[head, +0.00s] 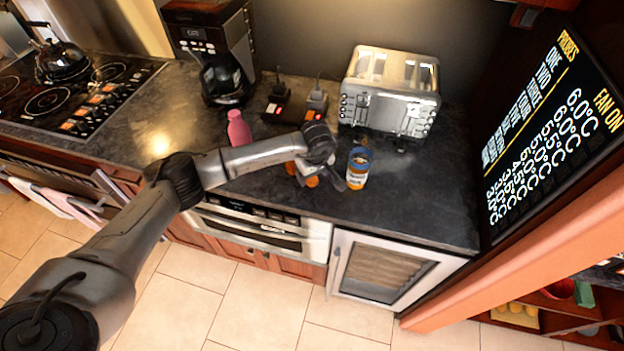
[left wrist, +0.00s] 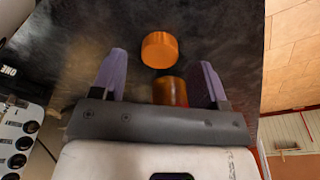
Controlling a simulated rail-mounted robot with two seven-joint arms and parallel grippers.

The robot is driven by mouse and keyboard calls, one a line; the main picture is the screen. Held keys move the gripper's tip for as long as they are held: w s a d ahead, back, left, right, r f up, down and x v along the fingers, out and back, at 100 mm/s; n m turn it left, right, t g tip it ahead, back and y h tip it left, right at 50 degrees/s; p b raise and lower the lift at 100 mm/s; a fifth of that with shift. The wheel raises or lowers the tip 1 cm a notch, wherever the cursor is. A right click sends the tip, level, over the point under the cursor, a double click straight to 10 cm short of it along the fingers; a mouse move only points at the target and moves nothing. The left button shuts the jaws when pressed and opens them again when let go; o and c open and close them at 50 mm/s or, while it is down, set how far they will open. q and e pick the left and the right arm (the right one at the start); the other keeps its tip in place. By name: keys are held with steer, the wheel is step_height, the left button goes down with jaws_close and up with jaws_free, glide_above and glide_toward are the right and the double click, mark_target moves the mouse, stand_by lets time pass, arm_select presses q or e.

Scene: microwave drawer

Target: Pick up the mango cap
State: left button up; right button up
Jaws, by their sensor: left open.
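In the left wrist view a short orange cap (left wrist: 160,50) lies on the dark counter, beyond my fingertips and roughly centred between them. A darker orange cylinder (left wrist: 170,92) shows nearer, between the purple fingers and partly hidden by the gripper body. My left gripper (left wrist: 160,72) is open and grips nothing. My right gripper is not in view.
A silver toaster (head: 390,92) stands behind the jar. A pink bottle (head: 238,128), a coffee maker (head: 218,55) and a stove (head: 70,95) are to the left. The dark counter (head: 415,205) is clear to the right, up to the wall panel (head: 555,130).

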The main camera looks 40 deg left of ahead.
mark_target(312, 179)
arm_select(q)
steer(key=shift+a+f, duration=0.15)
steer(key=shift+f, duration=0.9)
steer(key=c, duration=1)
steer(key=shift+r, duration=0.1)
step_height(312, 179, up, 18)
